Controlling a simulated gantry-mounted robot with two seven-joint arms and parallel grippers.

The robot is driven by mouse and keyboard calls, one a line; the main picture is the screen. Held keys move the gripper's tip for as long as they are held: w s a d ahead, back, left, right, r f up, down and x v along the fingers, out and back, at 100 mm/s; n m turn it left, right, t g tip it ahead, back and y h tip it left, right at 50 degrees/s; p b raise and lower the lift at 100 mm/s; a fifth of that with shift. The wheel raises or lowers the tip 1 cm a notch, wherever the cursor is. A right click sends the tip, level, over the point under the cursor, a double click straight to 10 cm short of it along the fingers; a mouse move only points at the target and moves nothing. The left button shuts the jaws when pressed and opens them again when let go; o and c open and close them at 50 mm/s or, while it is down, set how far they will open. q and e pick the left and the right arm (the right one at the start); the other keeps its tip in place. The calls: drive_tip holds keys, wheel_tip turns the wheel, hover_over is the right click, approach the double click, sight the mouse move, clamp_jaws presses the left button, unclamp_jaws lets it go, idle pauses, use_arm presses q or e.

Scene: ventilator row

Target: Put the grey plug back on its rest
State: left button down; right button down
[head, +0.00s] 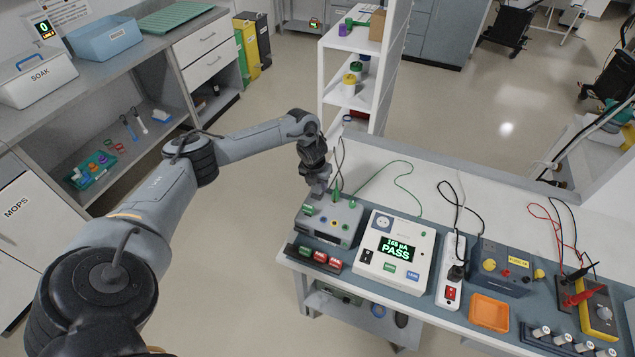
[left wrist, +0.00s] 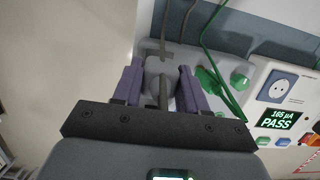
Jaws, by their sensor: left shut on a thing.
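My left gripper (head: 318,186) hangs at the back left corner of a grey tester box (head: 345,232) on the bench. In the left wrist view its two purple fingers (left wrist: 160,88) stand on either side of the grey plug (left wrist: 154,72) and are shut on it. A dark cable part shows between the fingers. The plug is hard to tell from the grey box behind it, so I cannot tell whether it touches anything below. I cannot make out its rest for certain. My right gripper is not in view.
A green plug (head: 336,195) with a green lead stands close right of my gripper. A white meter (head: 397,251) reading PASS, a power strip (head: 450,273) and an orange tray (head: 489,312) stand further right. A white shelf rack (head: 352,70) rises behind.

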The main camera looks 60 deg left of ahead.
use_arm(q)
drive_tip(key=shift+b+x, duration=0.85)
drive_tip(key=shift+x, duration=0.25)
drive_tip(key=shift+s+d, duration=0.15)
drive_tip(key=shift+s, duration=0.05)
drive_tip(key=c, duration=0.5)
unclamp_jaws()
drive_tip(key=shift+r, duration=0.1)
